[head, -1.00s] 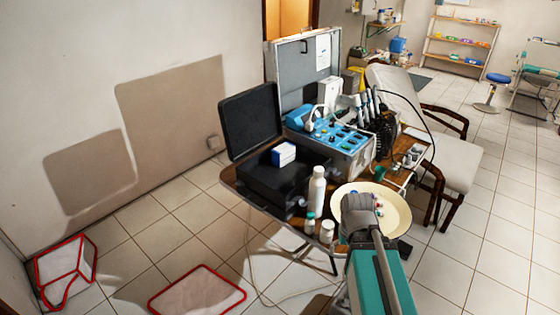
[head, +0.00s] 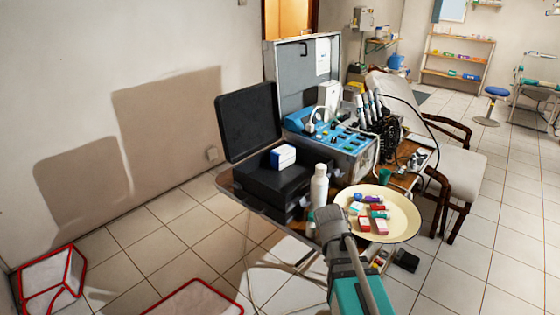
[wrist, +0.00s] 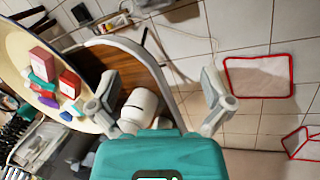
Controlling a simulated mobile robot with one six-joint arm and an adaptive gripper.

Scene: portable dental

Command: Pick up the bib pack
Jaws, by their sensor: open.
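I cannot tell for sure which thing is the bib pack. A blue and white box (head: 283,156) lies on the black case (head: 270,185) on the table and may be it. Small packs in red, purple and teal lie on a cream plate (head: 405,218); the plate also shows in the wrist view (wrist: 75,108). My gripper (wrist: 160,95) is open in the wrist view, its fingers apart with nothing held. A white jar or bottle (wrist: 140,104) shows between and below the fingers. In the head view my arm hides the fingertips.
A white bottle (head: 319,187) stands near the table's front edge, left of my arm. A blue dental unit (head: 345,143) and an open grey case (head: 302,75) stand behind. Red-edged mats lie on the floor (head: 52,280). A chair (head: 455,170) is at the right.

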